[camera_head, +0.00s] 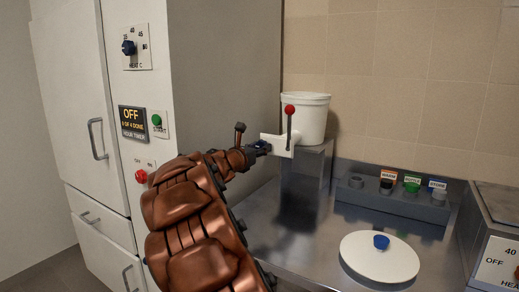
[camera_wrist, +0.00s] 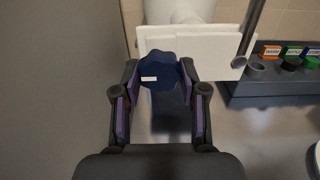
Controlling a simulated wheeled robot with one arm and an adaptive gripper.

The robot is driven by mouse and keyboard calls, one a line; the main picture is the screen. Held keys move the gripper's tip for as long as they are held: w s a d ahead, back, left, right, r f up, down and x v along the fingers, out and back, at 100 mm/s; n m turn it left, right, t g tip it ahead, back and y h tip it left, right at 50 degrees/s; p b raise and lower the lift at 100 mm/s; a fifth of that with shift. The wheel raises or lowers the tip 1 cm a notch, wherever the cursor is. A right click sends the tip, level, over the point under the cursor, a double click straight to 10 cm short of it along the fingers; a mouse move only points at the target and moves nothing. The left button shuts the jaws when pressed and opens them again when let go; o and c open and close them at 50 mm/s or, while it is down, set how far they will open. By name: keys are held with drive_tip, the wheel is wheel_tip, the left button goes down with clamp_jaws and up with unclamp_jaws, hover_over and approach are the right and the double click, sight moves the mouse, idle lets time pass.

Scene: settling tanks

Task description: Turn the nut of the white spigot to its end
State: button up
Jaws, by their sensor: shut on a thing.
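The white spigot (camera_head: 278,146) sticks out from the lower part of a white bucket (camera_head: 306,115), which stands on a metal block. A lever with a red knob (camera_head: 289,109) rises from it. In the wrist view the spigot shows as a white body (camera_wrist: 200,38). Its dark blue nut (camera_wrist: 160,75), with a small white mark facing my camera, sits between my two fingers. My gripper (camera_wrist: 160,88) is shut on the nut, a finger at each side. In the head view the gripper (camera_head: 257,148) is small and partly hidden by my arm.
A round white lid with a blue knob (camera_head: 379,260) lies on the metal counter (camera_head: 290,235). Several labelled caps (camera_head: 411,186) sit in a rack at the back. A white cabinet with a control panel (camera_head: 140,120) stands close on the left.

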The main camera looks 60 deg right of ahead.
drive_tip(key=shift+m+b, duration=0.3)
drive_tip(key=shift+w+m+b, duration=0.1)
drive_tip(key=shift+m+b, duration=7.55)
drive_tip(key=shift+m, duration=0.85)
drive_tip(key=shift+r+m, duration=0.1)
drive_tip(key=shift+m, duration=0.2)
drive_tip(key=o, duration=1.2)
drive_tip(key=shift+c, duration=0.2)
drive_tip(key=a, duration=1.2)
drive_tip(key=shift+s, duration=0.25)
